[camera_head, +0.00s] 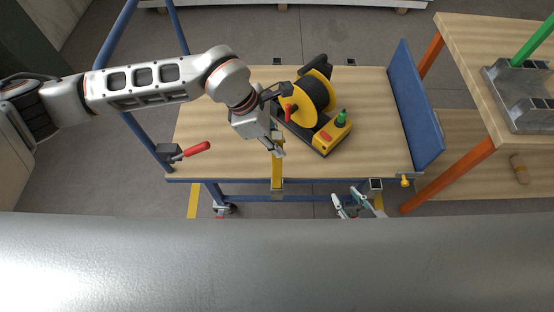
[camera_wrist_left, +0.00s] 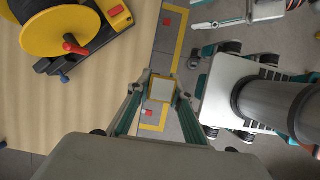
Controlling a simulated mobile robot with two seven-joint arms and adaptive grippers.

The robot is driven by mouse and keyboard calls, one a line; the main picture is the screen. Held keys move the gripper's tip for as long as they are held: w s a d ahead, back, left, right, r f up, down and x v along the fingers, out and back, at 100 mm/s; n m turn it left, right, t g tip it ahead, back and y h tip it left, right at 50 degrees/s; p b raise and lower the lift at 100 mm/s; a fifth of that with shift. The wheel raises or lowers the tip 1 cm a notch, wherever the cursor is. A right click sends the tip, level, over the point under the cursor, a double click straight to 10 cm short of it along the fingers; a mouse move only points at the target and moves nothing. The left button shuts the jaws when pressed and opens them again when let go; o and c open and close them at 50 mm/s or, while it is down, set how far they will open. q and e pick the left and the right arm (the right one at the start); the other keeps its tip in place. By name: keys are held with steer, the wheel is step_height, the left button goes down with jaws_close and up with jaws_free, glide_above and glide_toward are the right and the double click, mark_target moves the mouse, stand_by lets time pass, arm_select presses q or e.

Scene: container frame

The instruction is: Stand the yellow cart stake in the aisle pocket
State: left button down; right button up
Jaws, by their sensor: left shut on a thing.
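My left gripper (camera_head: 277,148) is shut on the yellow cart stake (camera_head: 277,172) at the cart's front edge. The stake looks roughly upright; its lower end overlaps a grey metal pocket (camera_head: 278,196) on that edge. I cannot tell whether it is inside the pocket or in front of it. In the left wrist view, the left fingers (camera_wrist_left: 162,90) close around the stake's square end, which has a yellow rim and hides what lies beneath. My right gripper (camera_head: 357,203) is open and empty near the front right corner.
A yellow-black reel device (camera_head: 310,95) stands on the wooden cart deck (camera_head: 220,125). A blue panel (camera_head: 415,105) rises at the right end. Another pocket (camera_head: 376,184) sits at the front right. A wooden bench (camera_head: 470,50) stands right.

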mark_target(277, 160)
arm_select(q)
step_height(277, 160, down, 9)
steer(key=shift+f, duration=0.1)
stand_by(0.4)
steer(key=shift+f, duration=0.1)
steer(key=c, duration=1.8)
jaws_free()
